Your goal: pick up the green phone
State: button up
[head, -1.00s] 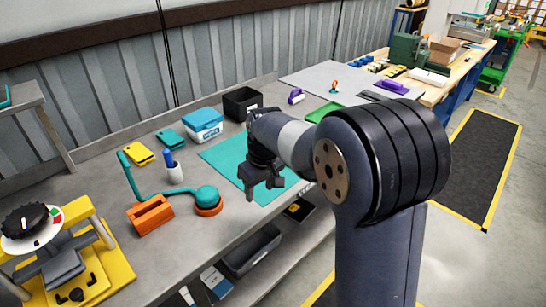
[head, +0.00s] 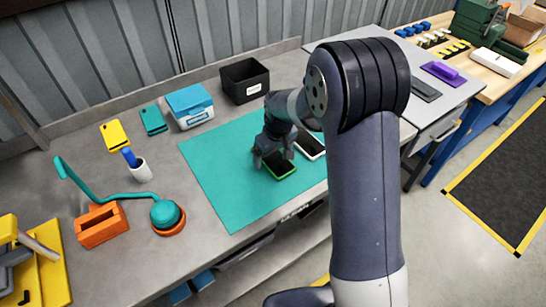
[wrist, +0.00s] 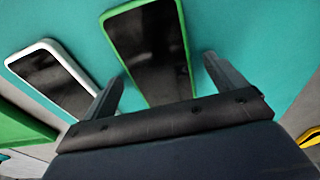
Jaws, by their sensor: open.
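The green phone (head: 279,166) lies on the teal mat (head: 225,203), dark screen up with a green rim. In the wrist view the green phone (wrist: 150,50) extends away from between my two fingers, its near end hidden by the gripper body. My gripper (head: 271,160) is open, low over the phone, one finger on each side. In the wrist view my gripper (wrist: 163,78) shows nothing clasped; I cannot tell whether the fingers touch the phone. A white-rimmed phone (head: 309,144) lies just to the right on the mat; it also shows in the wrist view (wrist: 55,75).
A black bin (head: 245,82) and a blue-and-white box (head: 190,106) stand behind the mat. A teal lamp (head: 165,213) and an orange block (head: 101,224) stand left of the mat, whose left part is clear.

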jog(key=c, duration=1.2)
